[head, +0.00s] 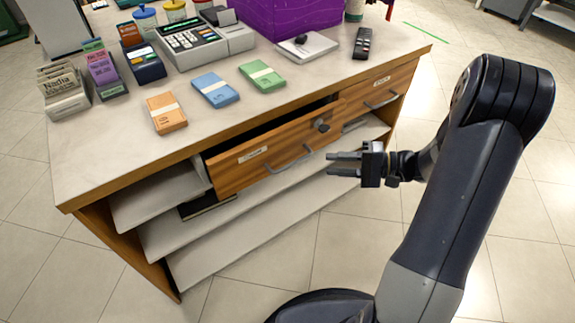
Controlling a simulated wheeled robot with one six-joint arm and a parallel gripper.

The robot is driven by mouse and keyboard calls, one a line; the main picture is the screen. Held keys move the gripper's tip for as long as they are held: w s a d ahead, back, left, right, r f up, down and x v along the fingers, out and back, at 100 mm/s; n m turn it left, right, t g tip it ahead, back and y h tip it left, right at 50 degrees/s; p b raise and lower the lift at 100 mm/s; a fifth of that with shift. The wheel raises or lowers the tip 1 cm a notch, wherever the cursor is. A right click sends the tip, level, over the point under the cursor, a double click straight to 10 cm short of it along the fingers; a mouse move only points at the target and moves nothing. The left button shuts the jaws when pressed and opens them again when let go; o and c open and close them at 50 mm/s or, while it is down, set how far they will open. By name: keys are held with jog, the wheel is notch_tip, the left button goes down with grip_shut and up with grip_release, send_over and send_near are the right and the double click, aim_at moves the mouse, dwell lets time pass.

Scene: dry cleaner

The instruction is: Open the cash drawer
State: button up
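The counter (85,170) has two wooden drawers under its top. The left drawer (235,176) stands partly out, with a dark gap showing above its front. It has a grey bar handle (290,162), a dark round knob or lock (321,125) near its right end and a small label too blurred to read. The right drawer (360,98) looks shut, with its own bar handle (381,104) and label. I cannot tell from the labels which is the cash drawer. My gripper (331,163) is open and empty, its fingers pointing left, just right of the left drawer's handle and apart from it.
Open shelves (235,235) lie below the drawers, with a dark flat item (207,205) on one. The countertop holds a cash register (188,42), banknote-like bundles (215,90), card holders (65,95), a purple box (285,15) and a remote (362,43). The tiled floor in front is clear.

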aim_at(298, 162)
jog(key=b+x, duration=0.1)
jog(key=x, duration=0.9)
jog(key=shift+w+a, duration=0.2)
jog(key=shift+a, duration=0.15)
grip_shut()
